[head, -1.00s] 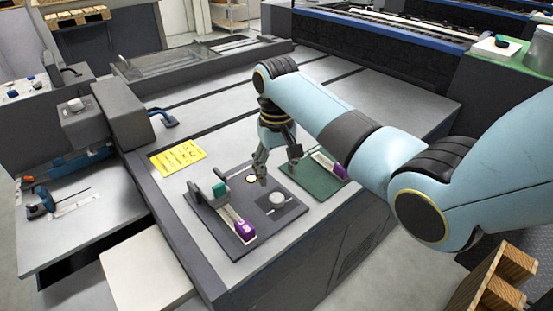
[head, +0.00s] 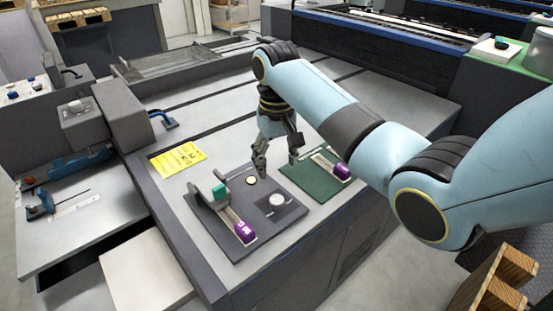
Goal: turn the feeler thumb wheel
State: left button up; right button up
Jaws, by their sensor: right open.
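My right gripper (head: 277,163) is open and empty. Its fingers point down above the back edge of a dark grey plate (head: 225,239) on the light machine top. A white round knob (head: 277,200) sits on a dark square of this plate, in front of and below the fingers, apart from them. It may be the feeler thumb wheel; I cannot tell for sure. A small pale disc (head: 251,180) lies on the plate near the left finger. A grey bracket with a teal block (head: 219,191) and a purple block (head: 245,232) are at the plate's left. My left gripper is not in view.
A green plate (head: 308,180) with a purple-ended slide (head: 341,171) lies right of the gripper. A yellow card (head: 178,159) lies behind left. A blue tool (head: 45,201) is on the left side table. The machine top behind the plates is mostly clear.

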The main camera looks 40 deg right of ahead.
aim_at(277, 199)
dwell(0.5)
notch_tip(277, 199, down, 12)
jog(key=n+b, duration=0.4)
jog(key=shift+n, duration=0.3)
jog(key=shift+c, duration=0.3)
